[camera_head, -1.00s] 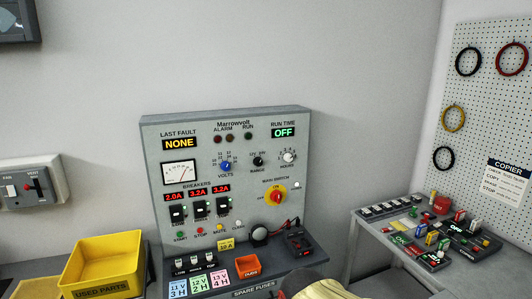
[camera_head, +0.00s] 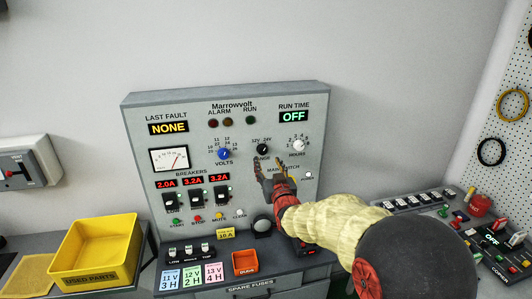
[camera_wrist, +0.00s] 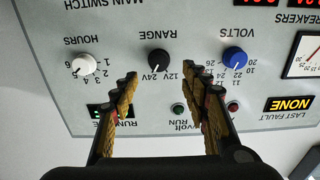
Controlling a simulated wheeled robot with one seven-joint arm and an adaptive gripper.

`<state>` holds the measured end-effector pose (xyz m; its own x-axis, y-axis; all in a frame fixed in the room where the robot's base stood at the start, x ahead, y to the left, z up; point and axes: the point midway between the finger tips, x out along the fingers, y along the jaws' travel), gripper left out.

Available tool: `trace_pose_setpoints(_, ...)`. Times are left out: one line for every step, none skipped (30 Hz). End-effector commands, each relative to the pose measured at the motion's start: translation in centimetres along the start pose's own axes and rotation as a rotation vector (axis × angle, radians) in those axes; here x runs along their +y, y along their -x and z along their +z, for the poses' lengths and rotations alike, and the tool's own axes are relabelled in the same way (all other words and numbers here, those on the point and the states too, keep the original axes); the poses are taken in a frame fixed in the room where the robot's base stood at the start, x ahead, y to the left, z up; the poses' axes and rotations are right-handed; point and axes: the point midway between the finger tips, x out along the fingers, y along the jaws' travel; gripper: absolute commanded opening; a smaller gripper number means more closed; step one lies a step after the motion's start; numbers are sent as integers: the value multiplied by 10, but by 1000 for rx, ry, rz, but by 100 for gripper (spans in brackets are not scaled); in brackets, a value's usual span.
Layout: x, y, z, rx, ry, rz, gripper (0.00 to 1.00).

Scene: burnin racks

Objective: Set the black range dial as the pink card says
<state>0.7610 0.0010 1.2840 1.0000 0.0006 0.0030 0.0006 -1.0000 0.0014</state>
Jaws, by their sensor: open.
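The black range dial (camera_head: 263,150) is on the upper middle of the grey panel, between the blue volts dial (camera_head: 224,154) and the white hours dial (camera_head: 299,145). Its labels read 12V and 24V; I cannot tell which one its pointer marks. In the upside-down wrist view the range dial (camera_wrist: 159,59) sits just beyond the fingertips, centred between them. My gripper (camera_head: 270,168) is open and empty in front of the panel, just below the dial. It also shows in the wrist view (camera_wrist: 160,74). The pink card (camera_head: 214,273) at the panel's foot reads 13 V, 4 H.
Blue and green cards (camera_head: 192,277) lie beside the pink one. The main switch is mostly hidden behind my gripper. Breakers (camera_head: 194,197) and push buttons are at lower left of the panel. A yellow bin (camera_head: 97,249) and an orange tray (camera_head: 245,262) are on the bench.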

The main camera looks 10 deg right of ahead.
Motion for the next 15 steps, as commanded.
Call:
trace_pose_setpoints(0, -3, 0, 1, 0, 0, 46)
trace_pose_setpoints(0, -6, 0, 1, 0, 1, 46)
trace_pose_setpoints(0, -10, 1, 0, 0, 1, 46)
trace_pose_setpoints(0, -14, 1, 0, 0, 1, 46)
trace_pose_setpoints(0, -18, 1, 0, 0, 1, 46)
trace_pose_setpoints(0, -23, 1, -1, 0, 1, 46)
trace_pose_setpoints(0, -28, 1, -1, 0, 0, 46)
trace_pose_setpoints(0, -32, 1, -1, 0, 0, 46)
trace_pose_setpoints(0, -38, 1, -1, 0, 0, 46)
trace_pose_setpoints(0, -43, 1, -1, 0, 0, 46)
trace_pose_setpoints(0, -47, 1, -1, 0, 0, 46)
trace_pose_setpoints(0, -52, 1, -2, 0, 1, 46)
trace_pose_setpoints(0, -56, 1, -2, 0, 1, 46)
trace_pose_setpoints(0, -59, 1, -2, 0, 0, 46)
trace_pose_setpoints(0, -63, 1, -2, 0, 0, 46)
